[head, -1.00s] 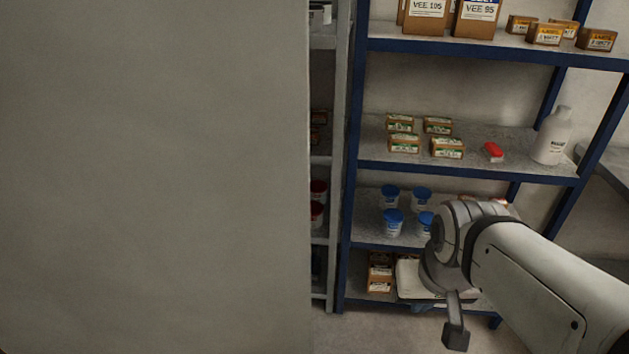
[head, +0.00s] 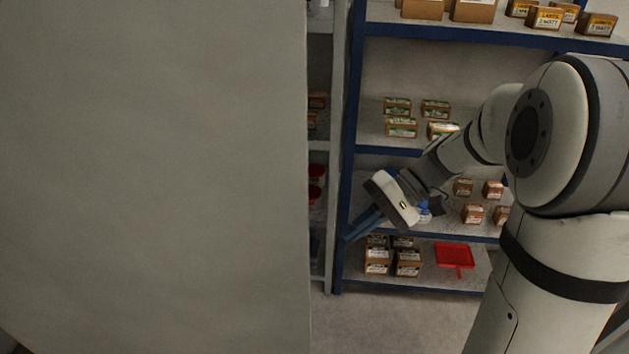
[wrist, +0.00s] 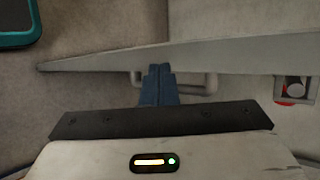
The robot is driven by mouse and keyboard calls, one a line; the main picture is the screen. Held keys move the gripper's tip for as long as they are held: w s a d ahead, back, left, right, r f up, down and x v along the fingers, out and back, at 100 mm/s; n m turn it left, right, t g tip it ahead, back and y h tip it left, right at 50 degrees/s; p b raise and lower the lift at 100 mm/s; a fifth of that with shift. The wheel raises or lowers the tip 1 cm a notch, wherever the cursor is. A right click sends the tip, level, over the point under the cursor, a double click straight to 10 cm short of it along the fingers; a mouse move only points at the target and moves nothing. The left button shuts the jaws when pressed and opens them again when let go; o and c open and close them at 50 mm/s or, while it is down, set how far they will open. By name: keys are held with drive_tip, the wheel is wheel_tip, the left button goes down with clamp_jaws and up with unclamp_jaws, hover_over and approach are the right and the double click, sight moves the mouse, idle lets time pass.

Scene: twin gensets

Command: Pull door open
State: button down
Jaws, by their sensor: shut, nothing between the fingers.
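A large plain grey panel (head: 155,180), which looks like the door, fills the left half of the head view. In the wrist view a long grey slab (wrist: 240,60), likely the door seen nearly edge-on, crosses the picture. A grey bar handle (wrist: 207,84) sticks out below it. My gripper (head: 360,225) is to the right of the panel edge, its blue fingers pointing down-left. The fingers (wrist: 158,72) are shut and empty. In the wrist view they overlap the handle's left part and their tips reach the slab; I cannot tell whether they touch.
Blue-framed shelves (head: 450,38) with boxes stand behind my arm. A red dustpan-like item (head: 454,256) lies on the bottom shelf. Floor (head: 390,325) shows clear in front. A small red and grey fitting (wrist: 295,90) is at the right of the wrist view.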

drive_tip(key=w+r+n+y, duration=0.1)
drive_tip(key=w+n+y, duration=0.1)
drive_tip(key=w+y, duration=0.65)
drive_tip(key=s+a+h+p, duration=0.1)
drive_tip(key=s+a+p, duration=0.4)
drive_tip(key=a, duration=0.3)
drive_tip(key=shift+s+a+r+g, duration=0.15)
drive_tip(key=shift+s+a+g, duration=0.15)
drive_tip(key=shift+s+a, duration=0.15)
drive_tip(key=shift+h, duration=0.25)
